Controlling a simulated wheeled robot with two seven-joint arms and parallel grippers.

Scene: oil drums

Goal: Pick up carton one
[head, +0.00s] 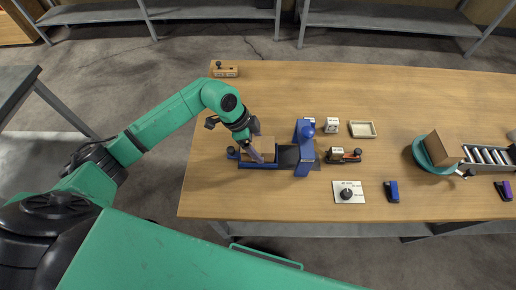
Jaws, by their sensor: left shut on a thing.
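A brown carton (266,143) sits low on the left end of a blue-framed device with a dark belt, partly hidden by my left gripper. My left gripper (256,154) reaches down over the carton and is shut on it. I cannot tell whether the carton is lifted clear of the device. A second, open-looking brown carton (443,148) stands tilted on a teal round stand (421,154) at the right. No label that marks either as carton one is readable. My right gripper is not in view.
The blue arch (304,148) stands just right of the carton. A shallow tray (362,129), a white plate with a black knob (348,192), a blue stapler-like thing (391,191) and a roller track (487,155) lie further right. The table's (220,190) front left is clear.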

